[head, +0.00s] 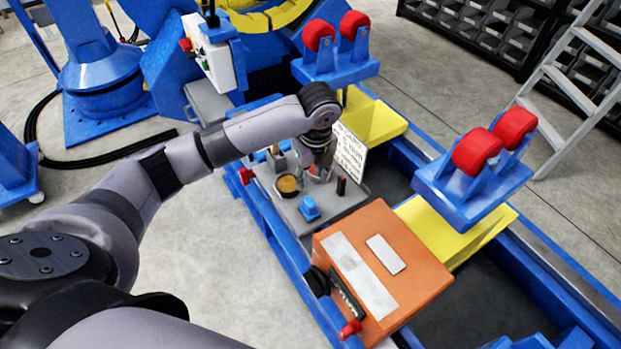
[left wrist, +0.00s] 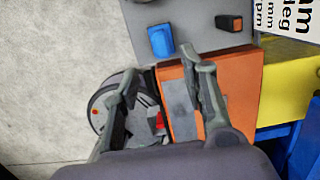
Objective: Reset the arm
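My left arm (head: 235,135) reaches out from the lower left over the blue frame. Its gripper (head: 320,172) points down above a grey plate (head: 338,205), in front of a white printed sign (head: 350,153). In the left wrist view the two fingers of my left gripper (left wrist: 168,74) are spread apart, with nothing held between them. Beyond them lies an orange box (left wrist: 172,72). In the head view, whether the fingertips touch anything on the plate cannot be told. My right gripper is not in view.
The plate carries a blue block (head: 309,209), a dark upright piece (head: 341,185) and a round tan-topped item (head: 287,185). The orange box (head: 385,255) stands close in front. Red rollers (head: 476,152) on blue brackets stand to the right. Floor at left (head: 195,240) is clear.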

